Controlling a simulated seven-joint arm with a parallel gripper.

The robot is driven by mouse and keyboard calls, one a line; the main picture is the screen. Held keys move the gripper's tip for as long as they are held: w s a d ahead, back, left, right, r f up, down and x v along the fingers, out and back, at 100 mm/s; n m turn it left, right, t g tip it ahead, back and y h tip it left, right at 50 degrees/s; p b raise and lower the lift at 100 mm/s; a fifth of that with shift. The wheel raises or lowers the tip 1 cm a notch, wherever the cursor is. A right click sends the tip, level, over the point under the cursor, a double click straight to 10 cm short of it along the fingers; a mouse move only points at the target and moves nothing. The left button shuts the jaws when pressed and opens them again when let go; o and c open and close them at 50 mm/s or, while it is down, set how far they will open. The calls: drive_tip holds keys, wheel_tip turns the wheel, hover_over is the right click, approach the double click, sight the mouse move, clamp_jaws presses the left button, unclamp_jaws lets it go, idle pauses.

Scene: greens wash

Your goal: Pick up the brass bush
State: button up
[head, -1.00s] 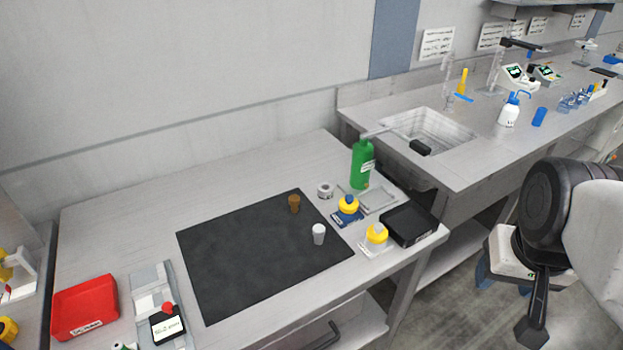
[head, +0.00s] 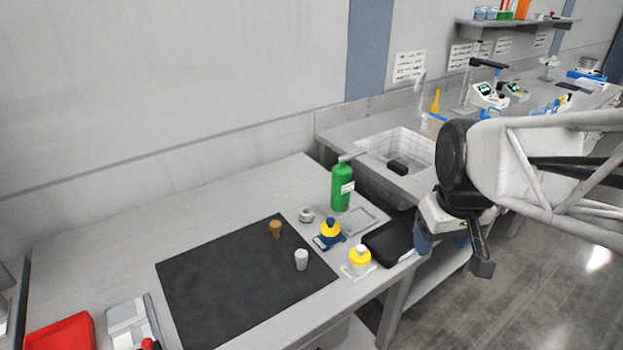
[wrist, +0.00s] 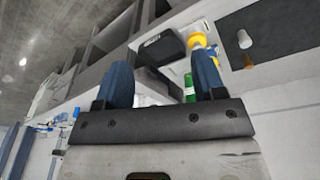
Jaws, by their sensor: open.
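The brass bush (head: 276,229) stands upright near the far right corner of the black mat (head: 215,285) on the bench. In the wrist view a small brown shape, likely the bush (wrist: 285,22), shows at the upper right. A pale grey, similarly shaped piece (head: 301,260) stands on the mat in front of it, and also in the wrist view (wrist: 244,39). My gripper (head: 440,242) is beyond the bench's right end, well apart from the bush. In the wrist view its blue fingers (wrist: 164,78) are spread with nothing held between them.
Right of the mat are a metal ring (head: 306,215), green bottle (head: 341,188), two yellow-topped containers (head: 331,230) (head: 359,258) and a black box (head: 388,243). A red bin (head: 62,335) is at the lower left. The sink (head: 410,148) lies behind. The mat's left part is clear.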

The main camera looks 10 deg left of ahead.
drive_tip(key=w+a+f+n, duration=0.1)
drive_tip(key=w+a+n, duration=0.2)
drive_tip(key=w+a, duration=0.4)
drive_tip(key=n+g, duration=0.2)
drive_tip(key=n, duration=0.9)
hover_over(274, 224)
drive_tip(key=f, duration=1.2)
drive_tip(key=shift+d+f, duration=0.25)
drive_tip(key=shift+f, duration=0.15)
drive_tip(key=shift+a+f, duration=0.2)
drive_tip(key=shift+a, duration=0.1)
drive_tip(key=shift+f, duration=1.25)
drive_tip(key=shift+f, duration=0.15)
